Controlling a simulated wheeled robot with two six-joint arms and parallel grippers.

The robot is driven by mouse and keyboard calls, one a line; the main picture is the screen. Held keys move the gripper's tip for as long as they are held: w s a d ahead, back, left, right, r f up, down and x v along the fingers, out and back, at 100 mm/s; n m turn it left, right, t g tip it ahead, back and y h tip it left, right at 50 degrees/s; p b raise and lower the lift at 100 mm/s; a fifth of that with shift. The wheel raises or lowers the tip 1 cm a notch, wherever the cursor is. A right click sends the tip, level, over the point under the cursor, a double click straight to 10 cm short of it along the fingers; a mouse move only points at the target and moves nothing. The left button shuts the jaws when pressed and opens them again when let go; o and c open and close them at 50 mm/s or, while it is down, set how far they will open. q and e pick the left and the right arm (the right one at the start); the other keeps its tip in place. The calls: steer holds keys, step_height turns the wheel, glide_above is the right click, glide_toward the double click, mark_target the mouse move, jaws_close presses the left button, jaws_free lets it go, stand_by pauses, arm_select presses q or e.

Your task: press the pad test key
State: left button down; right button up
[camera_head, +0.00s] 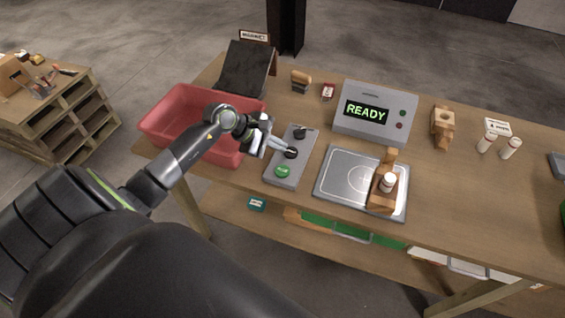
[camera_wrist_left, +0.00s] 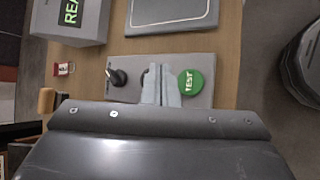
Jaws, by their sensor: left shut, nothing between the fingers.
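The grey control pad (camera_head: 272,176) lies on the table left of the square plate. The green test key (camera_head: 283,171) is at its near end, labelled TEST in the wrist view (camera_wrist_left: 191,82). Two black knobs, the far one (camera_head: 300,132) and the middle one (camera_head: 291,153), stand on the pad. My left gripper (camera_head: 285,149) is shut and empty, reaching over the pad beside the middle knob.
A red bin (camera_head: 178,97) stands left of the pad, partly behind my left arm. A grey box (camera_head: 371,98) displays READY. The square plate (camera_head: 333,190) bears a wooden block holding a white bottle (camera_head: 388,181). Two white bottles stand right. Table between them is mostly clear.

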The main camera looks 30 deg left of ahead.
mark_target(279, 170)
arm_select(q)
step_height(279, 170, down, 7)
steer(key=b, duration=0.4)
steer(key=shift+f+b, duration=0.3)
steer(key=shift+b, duration=0.35)
stand_by(0.5)
stand_by(0.9)
steer(key=shift+f+b, duration=0.45)
steer(key=shift+b, duration=0.25)
